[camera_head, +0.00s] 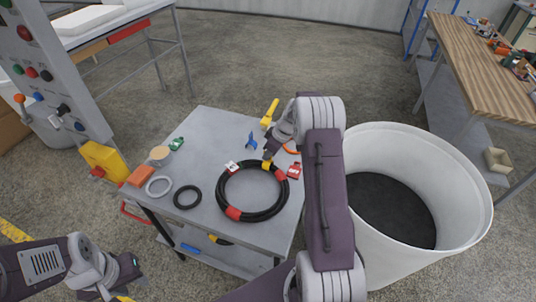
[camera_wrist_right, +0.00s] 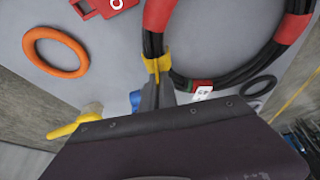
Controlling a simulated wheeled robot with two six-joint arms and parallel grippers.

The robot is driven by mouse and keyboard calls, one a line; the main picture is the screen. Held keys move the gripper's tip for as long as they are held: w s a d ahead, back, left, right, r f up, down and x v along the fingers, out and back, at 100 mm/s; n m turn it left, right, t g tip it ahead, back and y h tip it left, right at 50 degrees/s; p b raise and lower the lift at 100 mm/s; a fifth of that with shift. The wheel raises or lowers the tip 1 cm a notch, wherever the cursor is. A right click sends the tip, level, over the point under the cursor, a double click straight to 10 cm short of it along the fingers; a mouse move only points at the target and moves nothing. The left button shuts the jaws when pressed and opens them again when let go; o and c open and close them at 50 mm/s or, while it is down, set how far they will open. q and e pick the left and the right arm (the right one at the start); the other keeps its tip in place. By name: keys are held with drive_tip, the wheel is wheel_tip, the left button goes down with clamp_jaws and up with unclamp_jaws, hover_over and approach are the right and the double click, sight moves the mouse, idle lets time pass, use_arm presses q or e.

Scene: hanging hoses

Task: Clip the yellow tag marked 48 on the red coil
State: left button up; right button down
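The coil (camera_head: 222,190) is a black hose ring with red bands, lying flat on the grey table. It also shows in the right wrist view (camera_wrist_right: 222,84). A yellow tag (camera_wrist_right: 157,65) sits across the hose between red bands; its number is not legible. It shows small in the head view (camera_head: 267,165) at the coil's far side. My right gripper (camera_wrist_right: 156,80) reaches down to this tag, its fingers close together on the tag's near end. My left gripper (camera_head: 122,288) is at the lower left, away from the table top, largely cut off; its opening is unclear.
A white tag (camera_head: 232,167) and a red tag (camera_head: 294,171) are at the coil. A grey ring (camera_head: 159,186), a small black ring (camera_head: 187,197), an orange ring (camera_wrist_right: 55,52), a blue piece (camera_head: 252,142) and a yellow tool (camera_head: 269,113) lie around. A large white bin (camera_head: 460,195) stands right.

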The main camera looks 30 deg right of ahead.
drive_tip(key=shift+f+b, duration=0.6)
idle(0.5)
drive_tip(key=c, duration=1.6)
unclamp_jaws()
drive_tip(key=v, duration=0.9)
